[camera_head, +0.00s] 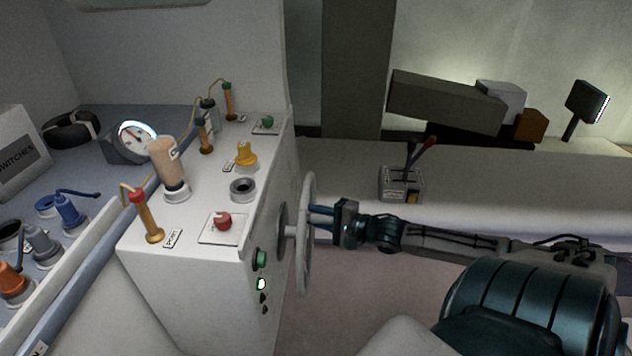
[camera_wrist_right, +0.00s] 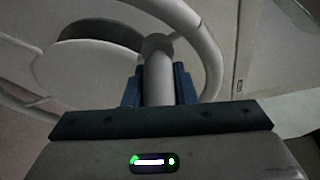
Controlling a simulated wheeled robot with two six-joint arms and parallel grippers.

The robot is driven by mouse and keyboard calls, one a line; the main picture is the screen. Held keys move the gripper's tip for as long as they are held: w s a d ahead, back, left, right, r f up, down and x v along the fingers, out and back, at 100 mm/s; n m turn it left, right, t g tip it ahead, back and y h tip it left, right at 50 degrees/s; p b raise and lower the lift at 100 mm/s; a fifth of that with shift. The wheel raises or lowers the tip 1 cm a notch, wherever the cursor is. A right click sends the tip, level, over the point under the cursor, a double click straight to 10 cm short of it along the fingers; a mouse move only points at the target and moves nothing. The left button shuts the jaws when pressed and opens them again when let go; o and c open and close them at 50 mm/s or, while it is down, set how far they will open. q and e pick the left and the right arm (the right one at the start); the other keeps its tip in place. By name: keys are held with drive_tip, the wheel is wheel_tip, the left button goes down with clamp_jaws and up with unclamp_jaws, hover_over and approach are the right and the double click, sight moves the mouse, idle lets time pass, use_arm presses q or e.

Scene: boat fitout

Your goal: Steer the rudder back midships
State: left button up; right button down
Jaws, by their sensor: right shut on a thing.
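The pale grey steering wheel (camera_head: 306,262) stands upright on the right side of the white console (camera_head: 190,290), seen nearly edge-on in the head view. My right gripper (camera_head: 320,216) reaches it from the right. In the right wrist view, its blue fingers (camera_wrist_right: 158,88) are shut around a pale bar of the wheel. The wheel's curved rim (camera_wrist_right: 213,55) arcs behind them. A round dial (camera_head: 137,134) with a lit pale face sits behind the console; its reading is too small to tell. My left gripper is not in view.
A lever box (camera_head: 402,184) with a red-tipped lever stands on the white ledge behind my right arm. The console top carries a red knob (camera_head: 223,221), a yellow knob (camera_head: 246,155) and upright orange handles. Dark and grey boxes (camera_head: 445,100) lie at the back right.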

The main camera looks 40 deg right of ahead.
drive_tip(key=shift+w+d, duration=0.1)
idle(0.4)
drive_tip(key=c, duration=1.2)
unclamp_jaws()
drive_tip(key=shift+d, duration=0.1)
drive_tip(key=p+v, duration=0.3)
drive_tip(key=shift+r+p, duration=0.3)
drive_tip(key=f+p+v, duration=0.1)
drive_tip(key=p+v, duration=0.2)
drive_tip(key=v, duration=0.4)
drive_tip(key=shift+s+r, duration=0.2)
drive_tip(key=shift+s, duration=0.2)
drive_tip(key=shift+d, duration=0.1)
